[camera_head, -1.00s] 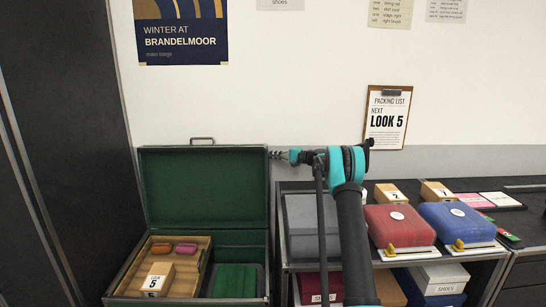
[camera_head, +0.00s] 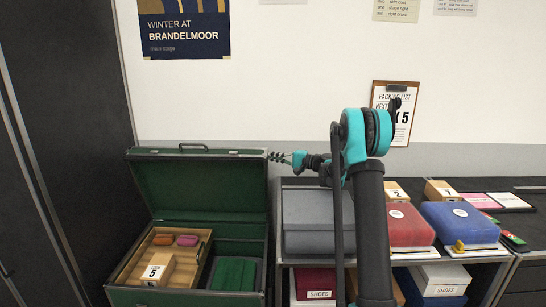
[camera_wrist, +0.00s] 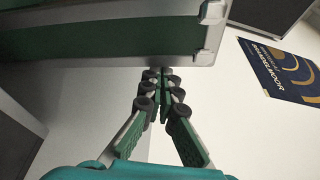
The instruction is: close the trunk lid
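The trunk (camera_head: 255,238) is green and stands open at the lower left in the head view. Its lid (camera_head: 195,190) is raised and leans somewhat forward over the trunk, with the handle (camera_head: 193,147) on its top edge. My gripper (camera_head: 270,156) is at the lid's upper right corner, its fingers pointing left. In the wrist view the lid's metal-edged corner (camera_wrist: 205,40) is just above the fingertips. The gripper (camera_wrist: 163,75) has its fingertips together, with nothing seen between them. Whether they touch the lid cannot be told.
Inside the trunk are a wooden tray (camera_head: 190,273) with a block marked 5 (camera_head: 158,269), and a green item (camera_head: 233,275). To the right a shelf holds a grey case (camera_head: 305,225), a red case (camera_head: 408,228) and a blue case (camera_head: 460,224). A dark panel (camera_head: 60,130) stands left.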

